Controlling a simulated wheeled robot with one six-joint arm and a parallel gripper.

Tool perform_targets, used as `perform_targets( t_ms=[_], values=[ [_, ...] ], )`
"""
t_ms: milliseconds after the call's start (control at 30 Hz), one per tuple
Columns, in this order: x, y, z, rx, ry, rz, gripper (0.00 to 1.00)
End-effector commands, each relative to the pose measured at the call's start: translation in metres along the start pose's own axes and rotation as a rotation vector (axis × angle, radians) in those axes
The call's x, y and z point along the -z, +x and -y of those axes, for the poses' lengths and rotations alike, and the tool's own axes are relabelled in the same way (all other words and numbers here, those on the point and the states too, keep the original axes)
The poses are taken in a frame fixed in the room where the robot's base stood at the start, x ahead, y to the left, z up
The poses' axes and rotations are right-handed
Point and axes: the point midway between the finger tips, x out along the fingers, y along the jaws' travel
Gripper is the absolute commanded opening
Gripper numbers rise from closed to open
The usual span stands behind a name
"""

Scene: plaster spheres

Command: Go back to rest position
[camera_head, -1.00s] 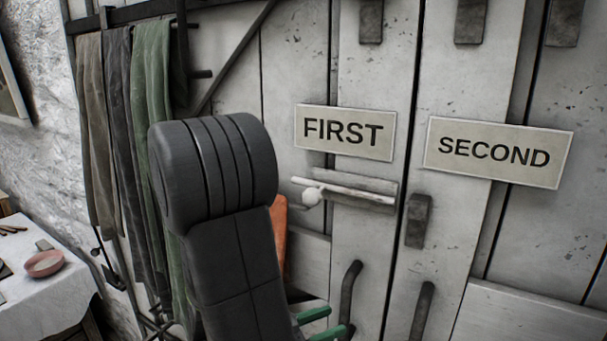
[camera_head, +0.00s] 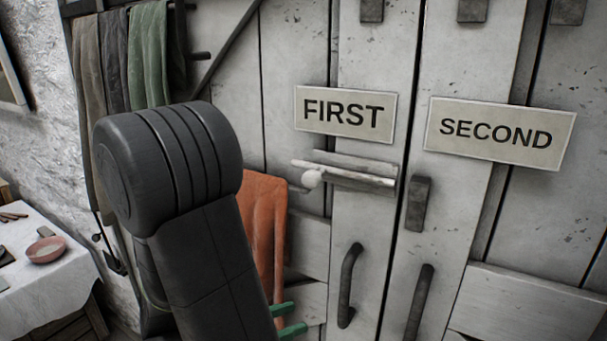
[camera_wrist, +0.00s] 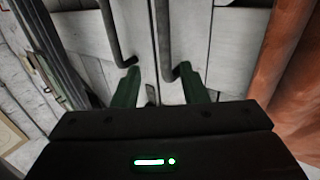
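My gripper (camera_head: 299,316) shows at the bottom of the head view as two green fingers, partly hidden behind my dark arm. In the wrist view its green fingers (camera_wrist: 159,75) stand well apart with nothing between them. They point toward the white plank doors (camera_head: 450,240), in line with two dark door handles. I cannot tell the exact gap to the doors.
A FIRST sign (camera_head: 345,114) and a SECOND sign (camera_head: 499,134) hang on the doors. An orange piece (camera_head: 262,225) is beside my arm. A white-clothed table (camera_head: 45,290) with a pink bowl (camera_head: 46,249) stands left.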

Motion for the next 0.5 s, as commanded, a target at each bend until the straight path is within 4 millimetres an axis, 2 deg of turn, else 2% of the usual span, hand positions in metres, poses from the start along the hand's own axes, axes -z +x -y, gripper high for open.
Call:
perform_targets(
  t_ms=[500],
  values=[
    [0.001, 0.068, -0.001, -0.003, -0.001, -0.001, 0.39]
  ],
)
